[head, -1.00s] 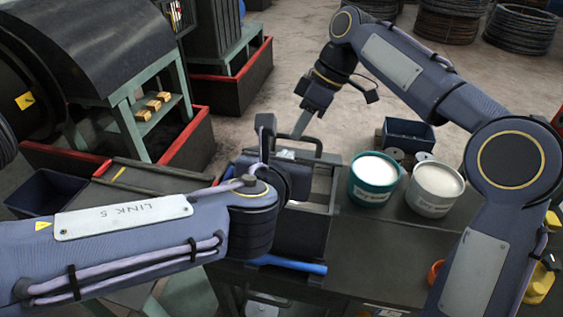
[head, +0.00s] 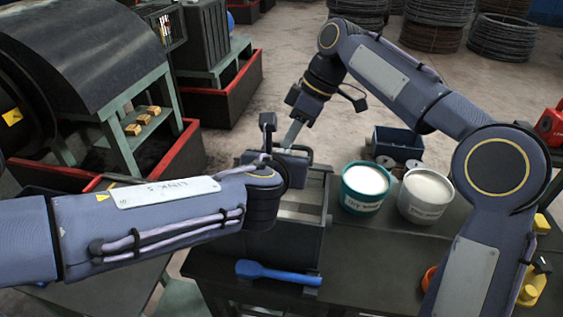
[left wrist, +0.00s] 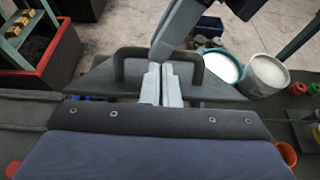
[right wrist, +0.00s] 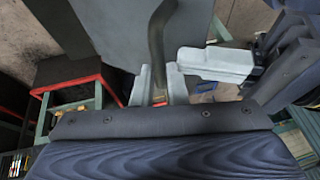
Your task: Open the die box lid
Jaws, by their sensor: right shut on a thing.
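The die box (head: 285,245) is a dark grey box on the workbench in the middle of the head view. Its lid (left wrist: 100,85) has a dark arched handle (left wrist: 130,55) and looks raised at the box's far side. Its exact tilt is hard to tell. My right gripper (right wrist: 158,85) is shut on the lid handle, whose dark bar runs between its fingers. My left gripper (left wrist: 162,85) has its pale fingers together close to the lid, near the right gripper. In the head view my left wrist hides part of the lid and box.
A teal-rimmed tub (head: 364,188) and a grey tub (head: 425,195) stand right of the box, with a dark blue bin (head: 398,143) behind. A blue-handled tool (head: 275,272) lies at the box's front. Yellow items (head: 533,285) lie at the bench's right.

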